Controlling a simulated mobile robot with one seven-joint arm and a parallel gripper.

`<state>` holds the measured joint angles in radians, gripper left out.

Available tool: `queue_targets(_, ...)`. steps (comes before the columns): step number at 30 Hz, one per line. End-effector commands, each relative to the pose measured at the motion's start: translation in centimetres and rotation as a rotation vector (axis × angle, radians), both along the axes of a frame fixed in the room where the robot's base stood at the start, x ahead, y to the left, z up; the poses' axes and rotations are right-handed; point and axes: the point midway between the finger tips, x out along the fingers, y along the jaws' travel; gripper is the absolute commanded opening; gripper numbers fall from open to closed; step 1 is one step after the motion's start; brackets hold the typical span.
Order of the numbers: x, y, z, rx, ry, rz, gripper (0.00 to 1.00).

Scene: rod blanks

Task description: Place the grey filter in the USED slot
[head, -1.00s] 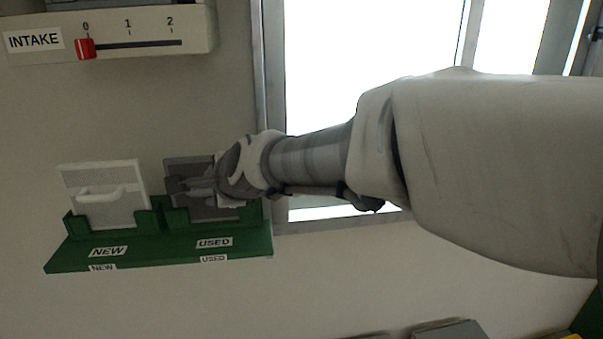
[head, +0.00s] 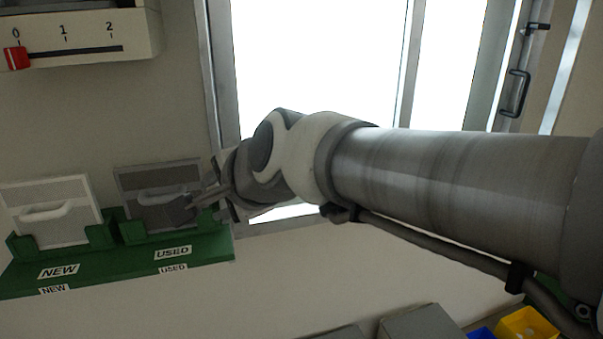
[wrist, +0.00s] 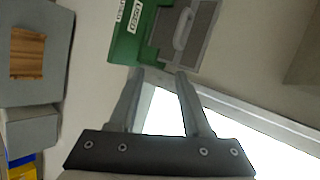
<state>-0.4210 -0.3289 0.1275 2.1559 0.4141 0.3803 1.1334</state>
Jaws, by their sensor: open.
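The grey filter (head: 132,180) stands upright in the USED slot of the green rack (head: 210,248). Its handle faces out, and my gripper partly covers its right side in the head view. In the wrist view the grey filter (wrist: 206,22) and its handle show beyond the fingertips, with the rack (wrist: 124,46) beside it. My gripper (head: 203,200) is open and empty. A white filter (head: 75,190) stands in the NEW slot.
An INTAKE slider with a red knob (head: 16,58) at 0 is above the rack. A bright window (head: 310,60) is behind my arm. A grey box (head: 420,325) and a yellow bin (head: 527,325) are low at the right. The wall below the rack is clear.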

Motion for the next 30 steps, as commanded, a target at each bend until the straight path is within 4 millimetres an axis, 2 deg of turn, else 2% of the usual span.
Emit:
queue_targets(1, -0.3, -2.8, -0.6, -0.094, -0.033, 0.019, 0.49)
queue_targets(6, -3.4, -12.8, -4.3, -0.506, -0.100, 0.171, 0.49)
queue_targets(9, -6.0, -17.9, -6.5, -0.719, -0.094, 0.281, 0.49)
queue_targets(12, -8.8, -21.8, -8.4, -0.881, -0.067, 0.390, 0.49)
queue_targets(15, -10.9, -24.3, -9.7, -0.983, -0.038, 0.477, 0.49)
queue_targets(18, -12.2, -25.6, -10.5, -1.039, -0.018, 0.535, 0.49)
queue_targets(30, -12.7, -26.0, -10.8, -1.062, -0.011, 0.563, 0.49)
